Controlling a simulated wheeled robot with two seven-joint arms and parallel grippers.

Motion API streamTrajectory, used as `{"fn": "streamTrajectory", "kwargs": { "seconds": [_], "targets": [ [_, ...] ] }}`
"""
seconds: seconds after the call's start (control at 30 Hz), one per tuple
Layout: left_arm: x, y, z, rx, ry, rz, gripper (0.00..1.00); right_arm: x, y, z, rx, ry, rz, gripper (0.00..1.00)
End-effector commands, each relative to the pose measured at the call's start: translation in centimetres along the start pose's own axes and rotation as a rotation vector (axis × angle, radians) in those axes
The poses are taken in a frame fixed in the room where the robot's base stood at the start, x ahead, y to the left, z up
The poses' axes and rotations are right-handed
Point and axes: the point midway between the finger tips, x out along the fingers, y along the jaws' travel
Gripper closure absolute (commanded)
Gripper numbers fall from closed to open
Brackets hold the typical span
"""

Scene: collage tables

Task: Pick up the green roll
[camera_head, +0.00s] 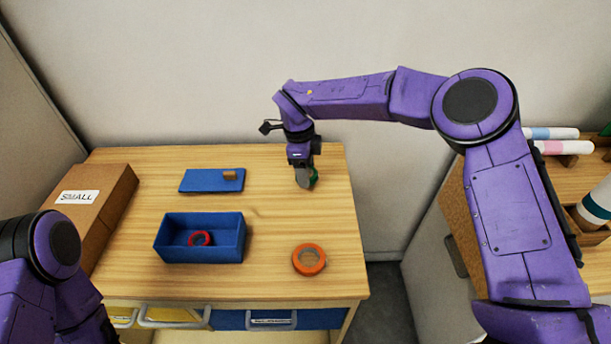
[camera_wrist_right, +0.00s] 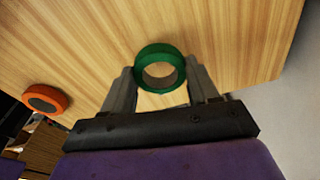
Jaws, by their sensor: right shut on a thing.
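The green roll (camera_wrist_right: 160,52) is a ring of tape between the two fingers of my right gripper (camera_wrist_right: 161,82) in the right wrist view. The fingers press on it from both sides. In the head view, my right gripper (camera_head: 305,178) points down over the back right of the wooden table, and the green roll (camera_head: 314,178) shows partly behind a finger. I cannot tell whether the roll touches the tabletop. My left arm shows at the lower left of the head view, but its gripper is out of view.
An orange roll (camera_head: 309,246) lies at the table's front right. A blue tray (camera_head: 172,251) holds a red roll (camera_head: 201,237). A blue flat piece (camera_head: 198,187) with a small brown thing lies behind it. A box marked SMALL (camera_head: 120,213) stands left. A side table with rolled papers (camera_head: 555,147) is right.

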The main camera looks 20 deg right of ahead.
Motion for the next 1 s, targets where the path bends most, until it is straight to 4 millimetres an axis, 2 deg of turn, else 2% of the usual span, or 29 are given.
{"fn": "streamTrajectory", "kwargs": {
  "seconds": [0.03, 0.27, 0.4, 0.5, 0.7, 1.0],
  "targets": [
    [0.3, 0.0, 0.1, 0.000, 0.000, 0.000, 0.26, -1.1, 0.0, -0.1, 0.001, -0.005, -0.004, 0.70],
    [2.0, 0.2, 0.8, 0.000, 0.000, 0.000, 0.26, -6.9, 5.4, -0.5, -0.002, -0.003, -0.006, 0.70],
    [3.2, 0.3, 1.3, 0.000, 0.000, 0.000, 0.26, -8.4, 9.7, -0.5, -0.003, -0.002, -0.003, 0.70],
    [3.6, 0.3, 1.5, 0.000, 0.000, 0.000, 0.26, -9.5, 11.8, -0.5, -0.002, -0.001, -0.002, 0.70],
    [3.8, 0.3, 1.6, 0.000, 0.000, 0.000, 0.26, -10.6, 13.8, -0.5, 0.000, -0.001, -0.001, 0.70],
    [3.8, 0.3, 1.6, 0.000, 0.000, 0.000, 0.26, -10.8, 14.0, -0.5, 0.000, -0.001, 0.000, 0.70]
  ]
}}
